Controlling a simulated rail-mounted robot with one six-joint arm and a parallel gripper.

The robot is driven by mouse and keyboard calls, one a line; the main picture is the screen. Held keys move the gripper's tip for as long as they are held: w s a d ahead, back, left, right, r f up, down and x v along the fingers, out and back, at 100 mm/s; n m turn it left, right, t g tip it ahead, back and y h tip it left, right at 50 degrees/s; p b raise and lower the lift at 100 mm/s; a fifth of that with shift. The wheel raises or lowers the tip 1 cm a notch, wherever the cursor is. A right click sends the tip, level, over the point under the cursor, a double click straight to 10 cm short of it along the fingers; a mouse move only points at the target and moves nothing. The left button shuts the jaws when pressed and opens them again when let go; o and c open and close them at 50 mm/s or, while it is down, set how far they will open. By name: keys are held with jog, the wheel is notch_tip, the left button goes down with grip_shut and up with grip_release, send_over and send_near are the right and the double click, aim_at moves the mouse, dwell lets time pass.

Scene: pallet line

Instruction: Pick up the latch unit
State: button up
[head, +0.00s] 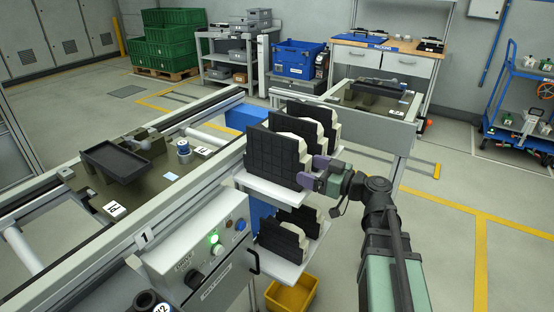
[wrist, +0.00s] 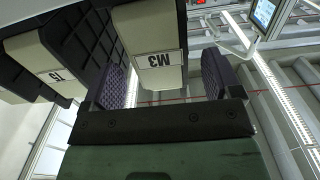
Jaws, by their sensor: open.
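Several units with black ribbed faces and cream stepped bodies stand upright on the upper shelf (head: 270,190) of a white rack. I cannot tell from labels which is named the latch unit. My gripper (head: 314,172) has purple pads and is at the right end of the front upper unit (head: 270,157). In the wrist view, a cream unit end labelled M3 (wrist: 150,42) lies between the open pads; a gap shows at the right pad. Contact at the left pad is unclear. Another unit with a label (wrist: 58,75) is at the left.
More such units stand on the lower shelf (head: 280,259), above a yellow bin (head: 292,294). A control box (head: 205,255) with a green lamp is left of the rack. A conveyor pallet (head: 170,190) carries a black tray (head: 115,160).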

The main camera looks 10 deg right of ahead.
aim_at(296, 164)
jog(key=x, duration=0.5)
jog(key=shift+a, duration=0.1)
jog(key=c, duration=1.2)
jog(key=shift+r, duration=0.1)
notch_tip(296, 164, up, 20)
jog(key=p, duration=2)
